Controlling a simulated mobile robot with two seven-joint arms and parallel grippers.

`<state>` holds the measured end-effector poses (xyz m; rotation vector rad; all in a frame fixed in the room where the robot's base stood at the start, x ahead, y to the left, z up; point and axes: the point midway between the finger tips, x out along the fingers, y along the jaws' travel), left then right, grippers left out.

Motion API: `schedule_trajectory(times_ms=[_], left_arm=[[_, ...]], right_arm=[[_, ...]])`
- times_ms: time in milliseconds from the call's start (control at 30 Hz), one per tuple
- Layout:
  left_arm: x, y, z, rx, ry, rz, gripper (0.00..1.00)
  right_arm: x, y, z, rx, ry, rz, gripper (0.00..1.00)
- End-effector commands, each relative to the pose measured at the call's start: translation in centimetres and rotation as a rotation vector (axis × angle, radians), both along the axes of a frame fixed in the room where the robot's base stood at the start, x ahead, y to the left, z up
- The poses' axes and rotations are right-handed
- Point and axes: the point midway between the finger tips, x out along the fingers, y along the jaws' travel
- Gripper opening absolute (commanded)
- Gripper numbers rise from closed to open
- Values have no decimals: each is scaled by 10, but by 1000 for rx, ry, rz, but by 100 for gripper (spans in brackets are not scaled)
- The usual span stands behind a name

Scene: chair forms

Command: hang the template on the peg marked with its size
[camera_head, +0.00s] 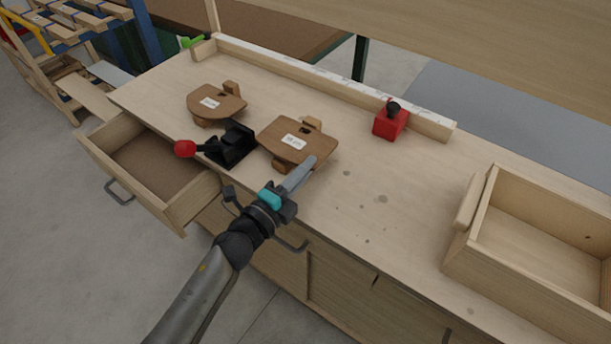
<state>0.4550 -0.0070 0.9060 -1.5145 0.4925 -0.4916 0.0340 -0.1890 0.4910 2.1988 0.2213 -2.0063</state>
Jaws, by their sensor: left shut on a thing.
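My left gripper (272,200) is over the front edge of the workbench. It is shut on a grey flat piece (299,175), which appears to be the template. The piece is seen at a steep angle, slanting up and right, and its far end overlaps the right wooden form in the picture. I cannot tell whether they touch. No size mark is readable on it. No peg with a readable size mark shows. My right gripper is not in view.
Two labelled wooden forms (217,102) (299,140) lie on the bench (375,200). Near them is a black clamp with a red knob (185,148). A red block (389,122) stands at the back rail. An open drawer (138,165) juts out left; a wooden box (481,263) stands right.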

Motion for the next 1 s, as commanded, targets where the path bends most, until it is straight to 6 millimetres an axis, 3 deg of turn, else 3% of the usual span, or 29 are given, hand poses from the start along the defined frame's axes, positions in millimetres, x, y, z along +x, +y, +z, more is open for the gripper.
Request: schedule_trajectory(times_ms=[67, 467, 500, 733, 1000], left_arm=[[0, 0, -10, -2, -1, 1, 0], [0, 0, -14, 0, -2, 0, 0], [0, 0, -14, -1, -1, 0, 15], [0, 0, -13, 0, -1, 0, 41], [0, 0, -13, 0, -1, 0, 42]], right_arm=[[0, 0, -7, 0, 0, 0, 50], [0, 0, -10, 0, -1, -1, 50], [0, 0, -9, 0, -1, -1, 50], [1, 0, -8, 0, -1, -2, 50], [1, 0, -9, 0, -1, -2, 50]])
